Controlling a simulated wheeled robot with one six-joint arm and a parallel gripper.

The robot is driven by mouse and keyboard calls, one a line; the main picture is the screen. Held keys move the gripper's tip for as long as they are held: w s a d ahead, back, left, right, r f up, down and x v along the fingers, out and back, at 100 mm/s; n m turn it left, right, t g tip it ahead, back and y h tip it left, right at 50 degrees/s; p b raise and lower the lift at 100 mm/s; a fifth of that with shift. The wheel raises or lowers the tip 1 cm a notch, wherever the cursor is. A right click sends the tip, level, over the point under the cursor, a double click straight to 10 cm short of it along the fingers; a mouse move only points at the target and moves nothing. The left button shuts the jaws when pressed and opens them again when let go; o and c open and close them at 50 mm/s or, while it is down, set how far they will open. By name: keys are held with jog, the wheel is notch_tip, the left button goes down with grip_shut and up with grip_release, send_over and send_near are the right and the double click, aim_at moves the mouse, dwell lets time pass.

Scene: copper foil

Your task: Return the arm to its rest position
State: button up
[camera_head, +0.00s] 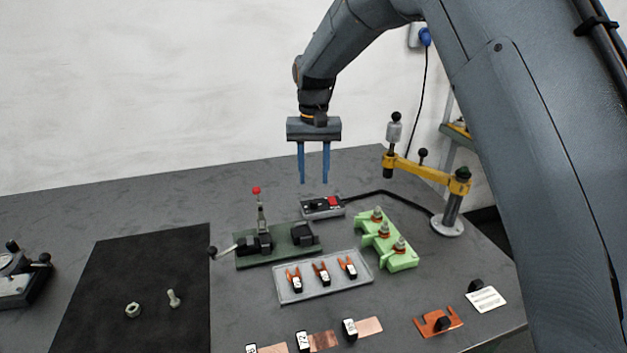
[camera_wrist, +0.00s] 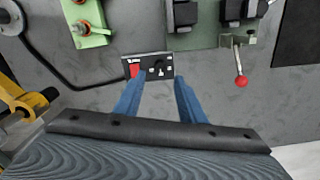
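My gripper (camera_head: 314,180) hangs above the back of the grey table (camera_head: 375,165), its two blue fingers pointing down and apart. Nothing is between the fingers. In the wrist view the gripper (camera_wrist: 162,85) shows the same gap, with a small dark control box (camera_wrist: 148,67) beyond the fingertips. In the head view this control box (camera_head: 322,207), with a red button, sits on the table below the gripper. My arm reaches in from the upper right.
A green fixture (camera_head: 280,250) with a red-knobbed lever (camera_head: 257,191) stands left of the box. A yellow-armed stand (camera_head: 447,222) and light-green block (camera_head: 398,262) are right. A tray (camera_head: 325,289), copper pieces (camera_head: 368,327) and black mat (camera_head: 150,270) lie nearer.

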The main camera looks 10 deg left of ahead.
jog(key=s+d+m, duration=0.1)
jog(key=s+d, duration=0.3)
jog(key=d, duration=0.5)
jog(key=s+d, duration=0.4)
jog(key=d, duration=0.5)
jog(key=shift+m+t, duration=0.4)
jog(key=shift+m, duration=0.2)
jog(key=s+d+f, duration=0.1)
jog(key=s+d, duration=0.3)
jog(key=s, duration=0.2)
jog(key=s+d+f, duration=0.2)
jog(key=s+d, duration=0.2)
jog(key=s, duration=0.3)
jog(key=s+d+f, duration=0.1)
jog(key=s+d, duration=0.4)
jog(key=s, duration=0.2)
jog(key=shift+d+f, duration=0.1)
jog(key=shift+f, duration=0.1)
jog(key=shift+s, duration=0.1)
